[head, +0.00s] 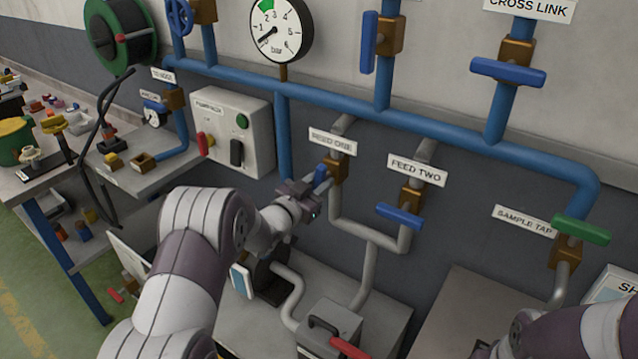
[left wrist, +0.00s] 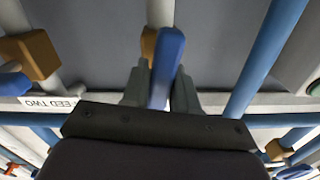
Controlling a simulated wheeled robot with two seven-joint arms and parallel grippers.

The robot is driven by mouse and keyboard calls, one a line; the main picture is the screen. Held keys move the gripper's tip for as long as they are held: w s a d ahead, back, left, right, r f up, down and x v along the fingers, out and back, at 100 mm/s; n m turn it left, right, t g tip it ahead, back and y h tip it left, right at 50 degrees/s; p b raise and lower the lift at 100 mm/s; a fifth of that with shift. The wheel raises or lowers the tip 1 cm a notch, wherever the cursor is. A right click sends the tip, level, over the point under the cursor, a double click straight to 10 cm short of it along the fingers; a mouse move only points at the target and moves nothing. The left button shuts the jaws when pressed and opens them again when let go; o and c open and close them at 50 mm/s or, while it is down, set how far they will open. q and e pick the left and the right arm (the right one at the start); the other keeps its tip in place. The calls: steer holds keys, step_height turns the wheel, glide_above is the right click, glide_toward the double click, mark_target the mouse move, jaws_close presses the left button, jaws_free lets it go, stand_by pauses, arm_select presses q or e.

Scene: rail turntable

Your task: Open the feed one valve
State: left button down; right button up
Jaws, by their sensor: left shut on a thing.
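The feed one valve has a brass body (head: 337,168) on a grey pipe below the white FEED ONE label (head: 333,142). Its blue handle (head: 321,174) is partly hidden by my left gripper (head: 309,192). In the left wrist view the blue handle (left wrist: 168,58) stands between the two grey fingers, and the left gripper (left wrist: 160,88) is shut on it. The brass body (left wrist: 148,42) shows just behind it. The handle's full angle to its pipe is hard to tell in the head view. My right gripper (head: 490,349) is low at the bottom edge, its fingers unclear.
The feed two valve, with a blue handle (head: 400,216) across its pipe, is close on the right. A sample tap with a green handle (head: 581,229) is further right. A pump box (head: 237,130) is on the left. A grey box with a red lever (head: 351,348) stands below.

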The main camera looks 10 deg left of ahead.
arm_select(q)
steer(key=shift+f, duration=0.2)
steer(key=c, duration=1.1)
jaws_free()
steer(key=shift+s, duration=0.1)
steer(key=shift+o, duration=0.7)
steer(key=shift+r, duration=0.1)
steer(key=shift+s+a, duration=0.15)
steer(key=shift+s, duration=0.2)
steer(key=b+v, duration=0.2)
steer(key=v, duration=1)
